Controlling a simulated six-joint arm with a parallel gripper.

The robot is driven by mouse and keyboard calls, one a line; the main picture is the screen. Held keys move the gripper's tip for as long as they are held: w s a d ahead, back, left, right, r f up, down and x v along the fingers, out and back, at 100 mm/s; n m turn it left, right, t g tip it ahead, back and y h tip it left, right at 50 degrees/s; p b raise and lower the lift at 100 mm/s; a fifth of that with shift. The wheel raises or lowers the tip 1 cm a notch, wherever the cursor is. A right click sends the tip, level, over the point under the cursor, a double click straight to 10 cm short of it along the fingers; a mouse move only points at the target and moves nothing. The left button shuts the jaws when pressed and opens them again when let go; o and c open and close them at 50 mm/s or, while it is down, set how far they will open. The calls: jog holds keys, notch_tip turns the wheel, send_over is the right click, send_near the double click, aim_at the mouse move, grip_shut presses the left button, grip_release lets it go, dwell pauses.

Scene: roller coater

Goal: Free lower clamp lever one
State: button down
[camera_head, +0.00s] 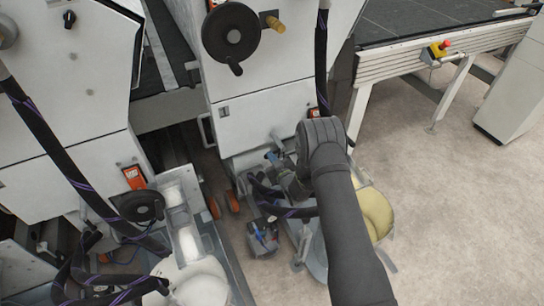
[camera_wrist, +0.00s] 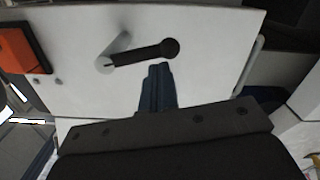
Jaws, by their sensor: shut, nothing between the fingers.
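A clamp lever with a dark handle (camera_wrist: 145,52) and a light grey round pivot (camera_wrist: 112,52) is on a white machine panel in the wrist view. Its knobbed end points right. My gripper (camera_wrist: 158,70) is shut and empty, its dark blue fingers together just below the knobbed end in the picture. I cannot tell whether the fingertips touch the handle. In the head view my arm covers the lever, and my gripper cannot be made out clearly.
An orange box (camera_wrist: 18,50) sits at the panel's left edge, and a pale bar handle (camera_wrist: 250,66) is at its right. In the head view, dark hoses (camera_head: 290,211) and a yellow-filled basin (camera_head: 374,212) lie close to my arm. Open floor (camera_head: 450,210) is at right.

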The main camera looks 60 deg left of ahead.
jog(key=w+f+n, duration=0.4)
jog(key=f+n, duration=0.2)
jog(key=n, duration=0.7)
jog(key=shift+f+n+t+y, duration=0.3)
jog(key=shift+w, duration=0.2)
dwell(0.4)
jog(key=shift+s, duration=0.1)
jog(key=s+d, duration=0.4)
jog(key=d, duration=0.6)
jog(key=shift+s+d, duration=0.15)
jog(key=shift+d, duration=0.25)
